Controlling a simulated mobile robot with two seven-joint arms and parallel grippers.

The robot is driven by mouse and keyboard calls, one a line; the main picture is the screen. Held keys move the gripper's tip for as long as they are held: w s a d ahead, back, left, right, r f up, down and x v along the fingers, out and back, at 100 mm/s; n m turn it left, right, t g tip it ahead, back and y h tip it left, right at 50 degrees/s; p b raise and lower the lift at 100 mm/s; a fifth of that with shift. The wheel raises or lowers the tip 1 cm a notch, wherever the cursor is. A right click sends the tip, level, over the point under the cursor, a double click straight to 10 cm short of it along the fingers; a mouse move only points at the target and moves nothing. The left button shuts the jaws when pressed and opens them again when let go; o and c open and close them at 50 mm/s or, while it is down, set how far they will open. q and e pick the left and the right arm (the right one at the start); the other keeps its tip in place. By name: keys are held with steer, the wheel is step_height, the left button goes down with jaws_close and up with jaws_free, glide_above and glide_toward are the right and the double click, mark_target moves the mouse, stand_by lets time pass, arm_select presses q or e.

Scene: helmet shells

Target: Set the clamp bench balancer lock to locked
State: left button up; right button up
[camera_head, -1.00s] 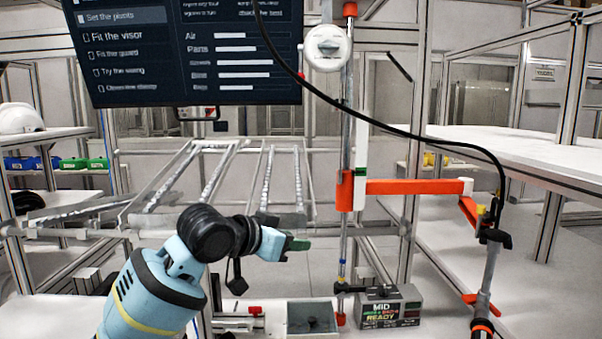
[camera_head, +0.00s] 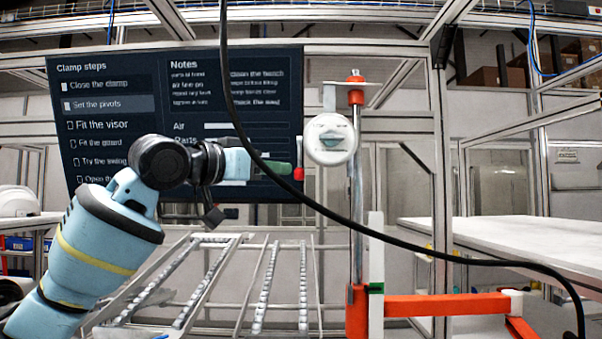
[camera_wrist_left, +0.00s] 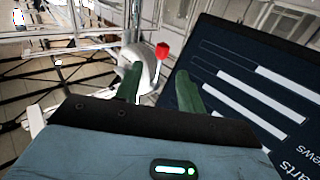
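The balancer (camera_head: 331,139) is a white round housing with a grey-green centre, mounted near the top of a vertical post. A small lever with a red tip (camera_head: 298,173) hangs down at its left side. In the left wrist view, the white housing (camera_wrist_left: 140,62) and the red tip (camera_wrist_left: 162,49) show just beyond the fingers. My left gripper (camera_head: 285,168) is close to the red tip, to its left in the head view. Contact with the lever cannot be told. My right gripper is out of view.
A dark screen (camera_head: 110,130) stands behind my left arm. A black cable (camera_head: 400,253) sweeps in front of the post. An orange clamp arm (camera_head: 440,305) juts right from the post. A white table (camera_head: 520,238) stands at the right.

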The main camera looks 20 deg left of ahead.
mark_target(296, 172)
arm_select(q)
steer(key=shift+x, duration=4.1)
steer(key=shift+a+f, duration=0.1)
steer(key=shift+f, duration=0.1)
jaws_close()
